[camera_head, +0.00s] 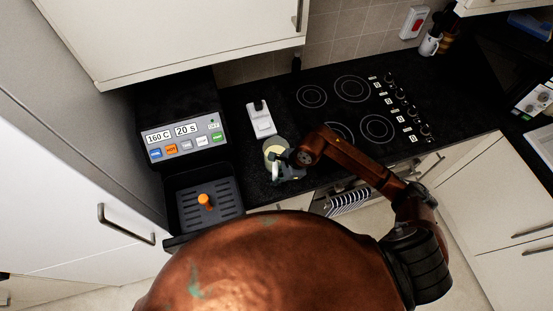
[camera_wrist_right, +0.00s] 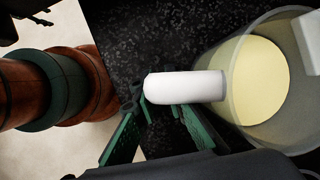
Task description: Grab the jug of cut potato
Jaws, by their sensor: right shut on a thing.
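The jug (camera_head: 275,147) stands on the black worktop, with pale yellow contents that I cannot make out as cut pieces. In the wrist view the jug (camera_wrist_right: 240,112) is a clear, round vessel at the right, with a thick white handle (camera_wrist_right: 185,87) pointing left. My right gripper (camera_head: 284,167) is at the near side of the jug, close to the counter's front edge. Its green-padded fingers (camera_wrist_right: 160,122) are around the handle and shut on it; their exact contact is partly hidden. My left gripper is in neither view.
A black hob (camera_head: 351,89) with round rings lies to the right. A white scale-like device (camera_head: 261,119) stands just behind the jug. At the left is a fryer-like appliance (camera_head: 185,139) with buttons and an orange-knobbed slotted tray (camera_head: 224,205). A wall cupboard (camera_head: 190,35) hangs above.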

